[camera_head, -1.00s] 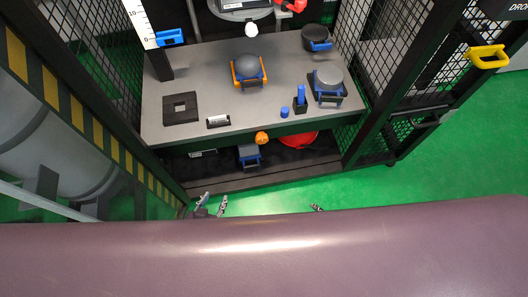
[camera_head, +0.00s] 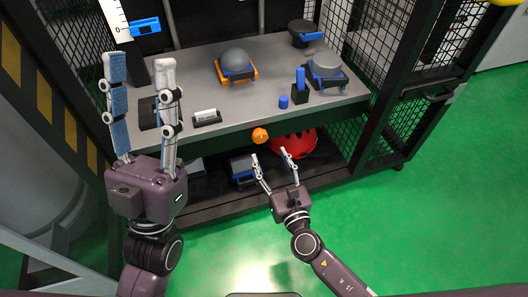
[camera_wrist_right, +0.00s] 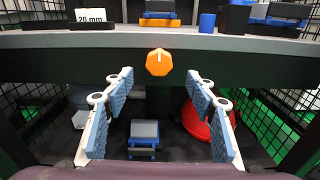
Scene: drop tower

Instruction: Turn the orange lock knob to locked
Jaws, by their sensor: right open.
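The orange lock knob (camera_head: 260,135) sits on the front edge panel of the grey table. In the right wrist view the knob (camera_wrist_right: 159,62) shows a white pointer line running roughly straight up. My right gripper (camera_head: 271,155) is open and empty, just below and in front of the knob. In its wrist view the two blue-padded fingers (camera_wrist_right: 160,88) stand apart on either side of and below the knob, not touching it. My left gripper (camera_head: 139,60) is open and empty, raised at the left over the table's left end.
The grey tabletop (camera_head: 215,90) holds a dome on an orange-handled base (camera_head: 236,64), a 20 mm block (camera_head: 207,117), a blue cylinder (camera_head: 283,102) and other parts. A red helmet-like object (camera_head: 293,142) lies on the lower shelf. Mesh panels (camera_head: 420,60) stand at the right.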

